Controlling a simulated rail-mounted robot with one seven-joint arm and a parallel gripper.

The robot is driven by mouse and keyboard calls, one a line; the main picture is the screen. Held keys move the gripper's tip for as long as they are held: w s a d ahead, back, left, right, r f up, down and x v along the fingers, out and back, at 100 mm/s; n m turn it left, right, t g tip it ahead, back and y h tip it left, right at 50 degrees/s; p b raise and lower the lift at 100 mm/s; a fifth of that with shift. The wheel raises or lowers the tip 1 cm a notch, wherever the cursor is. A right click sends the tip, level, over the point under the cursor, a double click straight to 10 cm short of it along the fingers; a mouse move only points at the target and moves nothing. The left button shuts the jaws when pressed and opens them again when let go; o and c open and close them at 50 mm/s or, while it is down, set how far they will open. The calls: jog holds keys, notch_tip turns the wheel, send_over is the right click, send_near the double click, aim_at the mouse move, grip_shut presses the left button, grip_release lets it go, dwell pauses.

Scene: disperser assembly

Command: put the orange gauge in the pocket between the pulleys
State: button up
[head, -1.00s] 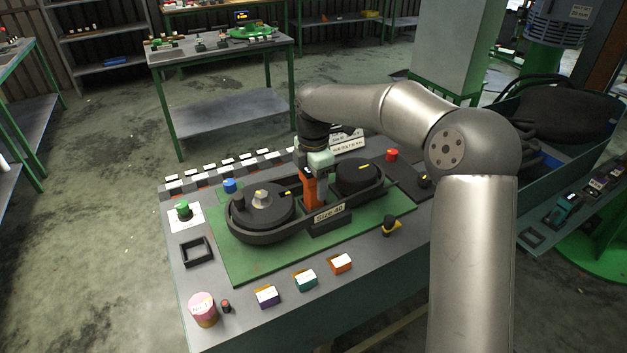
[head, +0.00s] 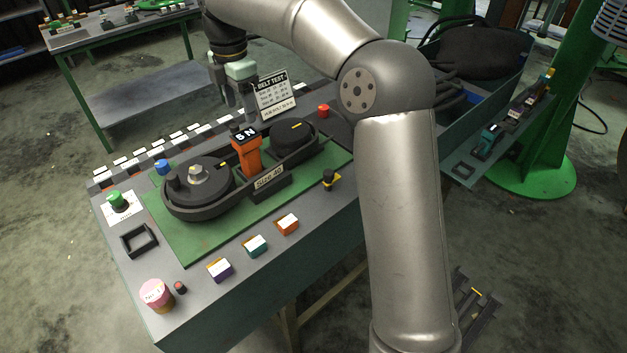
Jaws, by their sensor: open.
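The orange gauge (head: 247,157) stands upright between the two dark pulleys, with a black top marked "5 N". Its lower end is hidden behind the housing wall, so I cannot tell how deep it sits. The left pulley (head: 215,188) has a grey hub, and the right pulley (head: 293,134) has a yellow mark. Both sit in a dark oval housing (head: 205,213) labelled "Size 40". My gripper (head: 250,112) is open and empty, above and behind the gauge, apart from it.
A "BELT TEST" card (head: 273,93) stands just right of my gripper. Purple (head: 220,269), teal (head: 256,245) and orange (head: 287,224) labelled blocks line the bench front. A black square frame (head: 139,240), a green button (head: 117,201) and a pink cylinder (head: 156,294) are at the left.

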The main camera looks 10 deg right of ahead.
jog(key=s+d+f+m, duration=0.4)
jog(key=s+m, duration=0.4)
jog(key=s, duration=0.3)
jog(key=s+d+f+m, duration=0.4)
jog(key=s+d+m, duration=0.3)
jog(key=s, duration=0.4)
jog(key=s+d+f+m, duration=0.4)
jog(key=s+d+m, duration=0.1)
jog(key=s+m, duration=0.4)
jog(key=s, duration=0.2)
jog(key=shift+s+d+f+t, duration=0.3)
jog(key=shift+d+f, duration=0.05)
jog(key=shift+f, duration=0.05)
